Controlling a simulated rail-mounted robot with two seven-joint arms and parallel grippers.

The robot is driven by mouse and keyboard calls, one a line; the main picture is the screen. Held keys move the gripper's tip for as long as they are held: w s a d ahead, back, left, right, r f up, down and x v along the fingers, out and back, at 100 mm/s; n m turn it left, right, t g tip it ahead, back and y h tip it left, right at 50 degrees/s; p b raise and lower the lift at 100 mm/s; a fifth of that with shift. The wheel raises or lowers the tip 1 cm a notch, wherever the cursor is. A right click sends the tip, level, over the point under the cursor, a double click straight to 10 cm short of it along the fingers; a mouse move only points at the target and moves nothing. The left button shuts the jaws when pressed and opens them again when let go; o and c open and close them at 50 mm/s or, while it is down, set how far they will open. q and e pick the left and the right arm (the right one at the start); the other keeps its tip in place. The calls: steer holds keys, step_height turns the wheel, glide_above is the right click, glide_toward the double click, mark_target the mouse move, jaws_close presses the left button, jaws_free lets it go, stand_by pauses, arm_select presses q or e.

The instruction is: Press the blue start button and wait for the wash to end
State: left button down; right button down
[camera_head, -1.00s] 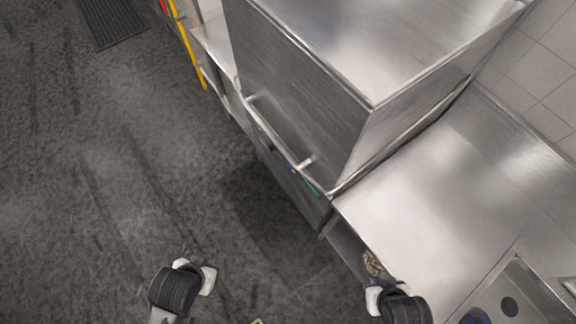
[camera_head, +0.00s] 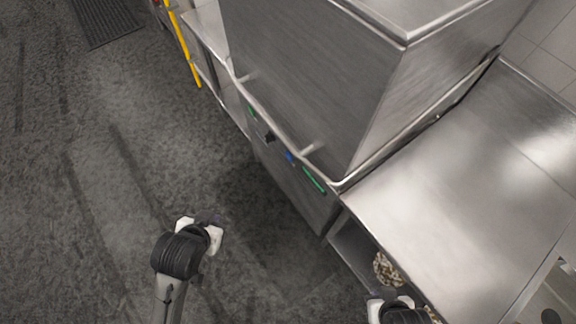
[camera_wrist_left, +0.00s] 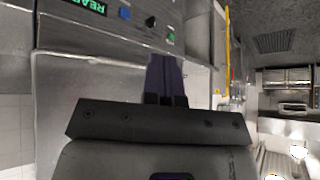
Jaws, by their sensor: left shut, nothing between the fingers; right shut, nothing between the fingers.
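The steel dishwasher (camera_head: 310,80) stands with its hood down. Its front panel carries the blue start button (camera_head: 289,157), which also shows in the left wrist view (camera_wrist_left: 124,13). Beside it is a lit green display (camera_head: 313,180), reading READY upside down in the left wrist view (camera_wrist_left: 85,5). My left gripper (camera_head: 209,224) is shut and empty, over the floor in front of the panel and apart from it. Its closed fingers (camera_wrist_left: 164,75) point toward the panel in the wrist view, below the blue button. My right gripper (camera_head: 392,302) is shut at the bottom edge, its fingertips mostly hidden.
A black knob (camera_head: 269,137) and a green light (camera_head: 251,111) share the panel. A steel counter (camera_head: 450,190) adjoins the dishwasher on the right, with patterned items (camera_head: 385,270) beneath. A yellow bar (camera_head: 183,45) is at the upper left. The dark floor (camera_head: 90,200) is clear.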

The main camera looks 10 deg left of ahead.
mark_target(289, 157)
arm_select(q)
steer(key=w+d+f+m+t+y+b, duration=0.1)
steer(key=w+f+m+t+y+b, duration=0.15)
steer(key=w+f+b, duration=1.1)
steer(key=w+f+m+t+y+b, duration=0.15)
steer(key=w+f+t+b, duration=0.25)
steer(key=w+f+b, duration=0.95)
steer(key=shift+s+d+f+m+t+h+p, duration=0.15)
steer(key=shift+d+f+m+t+h+p, duration=0.2)
steer(key=shift+d+h+p, duration=0.5)
steer(key=shift+s+d+f+m+t+h+p, duration=0.1)
steer(key=shift+d+f+t+h+p, duration=0.35)
steer(key=shift+p, duration=0.7)
steer(key=shift+s+d+f+m+t+h+p, duration=0.15)
steer(key=shift+d+f+m+t+h+p, duration=0.1)
steer(key=shift+d+t+h+p, duration=0.55)
steer(key=shift+d+g, duration=0.15)
steer(key=shift+g, duration=0.1)
steer(key=w+d+b, duration=0.3)
steer(key=w+d, duration=0.3)
steer(key=shift+d+b, duration=0.2)
steer(key=shift+b, duration=0.1)
